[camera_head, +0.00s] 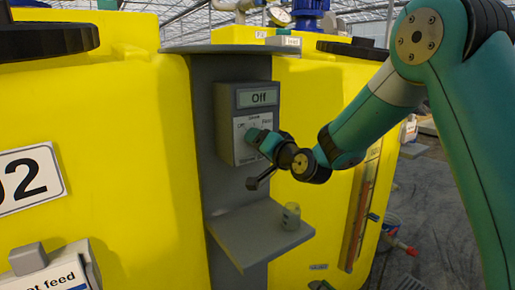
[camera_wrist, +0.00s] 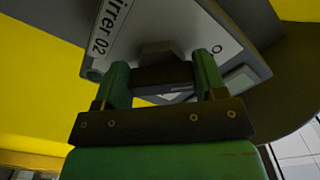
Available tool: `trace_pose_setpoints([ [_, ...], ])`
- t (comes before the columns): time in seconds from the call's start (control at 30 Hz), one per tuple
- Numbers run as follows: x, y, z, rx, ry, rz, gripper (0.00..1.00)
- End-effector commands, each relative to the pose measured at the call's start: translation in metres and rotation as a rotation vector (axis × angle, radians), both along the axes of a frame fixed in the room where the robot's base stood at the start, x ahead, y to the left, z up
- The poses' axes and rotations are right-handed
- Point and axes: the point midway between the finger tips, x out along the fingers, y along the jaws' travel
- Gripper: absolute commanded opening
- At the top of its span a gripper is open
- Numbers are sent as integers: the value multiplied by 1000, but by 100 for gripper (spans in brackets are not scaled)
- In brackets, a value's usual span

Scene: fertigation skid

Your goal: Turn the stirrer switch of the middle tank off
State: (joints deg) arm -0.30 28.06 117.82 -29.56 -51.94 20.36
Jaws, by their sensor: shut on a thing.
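A grey control box (camera_head: 228,120) is fixed to a grey upright panel between two yellow tanks. Its display (camera_head: 259,98) reads "Off". My gripper (camera_head: 258,139) is at the white dial plate under the display and covers much of it. In the wrist view the plate (camera_wrist: 190,22) carries lettering ending in "rrer 02". There my gripper's two green fingers (camera_wrist: 160,76) stand on either side of the dark switch knob (camera_wrist: 158,50) and are shut on it. The knob is partly hidden, so its exact angle is hard to read. The left tank (camera_head: 130,180) bears a "02" label (camera_head: 28,180).
Another switch box marked "et feed" (camera_head: 55,280) is at lower left.

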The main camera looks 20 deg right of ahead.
Motion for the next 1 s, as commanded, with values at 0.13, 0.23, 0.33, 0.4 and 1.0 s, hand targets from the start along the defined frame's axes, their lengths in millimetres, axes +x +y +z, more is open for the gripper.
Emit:
trace_pose_setpoints([
  [0.13, 1, -2, 1, -10, -5, -5, 41],
  [0.23, 1, -2, 2, -10, -6, -4, 41],
  [0.33, 1, -2, 2, -9, -7, -5, 41],
  [0.4, 1, -2, 2, -9, -7, -4, 67],
  [1.0, -21, -8, -1, -5, -5, -2, 90],
])
